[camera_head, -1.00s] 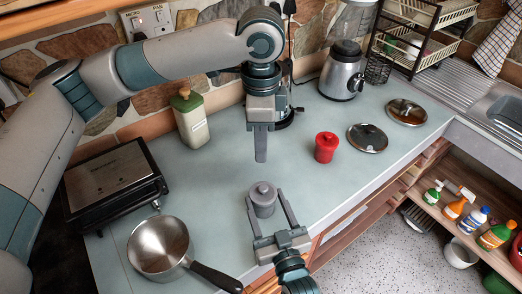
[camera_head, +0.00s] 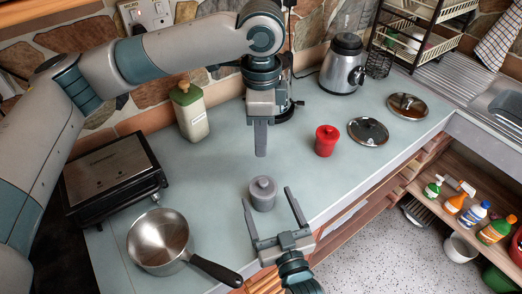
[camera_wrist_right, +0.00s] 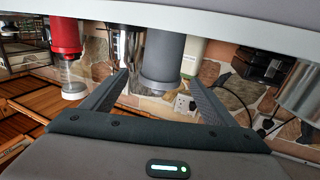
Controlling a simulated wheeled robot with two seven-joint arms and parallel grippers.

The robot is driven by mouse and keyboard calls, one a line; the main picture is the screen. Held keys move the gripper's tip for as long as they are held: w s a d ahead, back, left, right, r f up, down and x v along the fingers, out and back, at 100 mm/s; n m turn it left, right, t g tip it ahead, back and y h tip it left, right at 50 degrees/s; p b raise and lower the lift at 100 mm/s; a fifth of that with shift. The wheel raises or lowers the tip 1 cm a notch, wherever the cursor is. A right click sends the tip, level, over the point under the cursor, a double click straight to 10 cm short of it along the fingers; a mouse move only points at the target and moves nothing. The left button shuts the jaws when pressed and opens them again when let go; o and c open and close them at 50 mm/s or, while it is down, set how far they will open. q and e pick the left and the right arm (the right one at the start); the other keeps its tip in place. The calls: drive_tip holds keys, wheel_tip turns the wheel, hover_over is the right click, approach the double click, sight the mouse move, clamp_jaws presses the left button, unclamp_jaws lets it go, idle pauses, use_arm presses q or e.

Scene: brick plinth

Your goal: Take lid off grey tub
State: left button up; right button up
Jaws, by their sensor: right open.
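The grey tub (camera_head: 263,198) stands upright on the counter, with its knobbed grey lid (camera_head: 263,184) on top. In the right wrist view the picture is upside down; the tub (camera_wrist_right: 163,48) shows with the wider lid (camera_wrist_right: 160,80) at its lower end. My right gripper (camera_head: 267,196) is open, its fingertips spread at the near side of the tub, one to each side, with nothing gripped. My left gripper (camera_head: 261,154) hangs pointing down above the counter, behind the tub and apart from it. It shows edge-on, so its opening is unclear.
A saucepan (camera_head: 160,240) and a black grill (camera_head: 110,178) are at left. A green-topped bottle (camera_head: 190,115) stands behind. The counter around the tub is clear.

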drive_tip(key=b+v, duration=0.4)
drive_tip(key=v, duration=1.1)
drive_tip(key=shift+s, duration=0.15)
drive_tip(key=shift+r, duration=0.1)
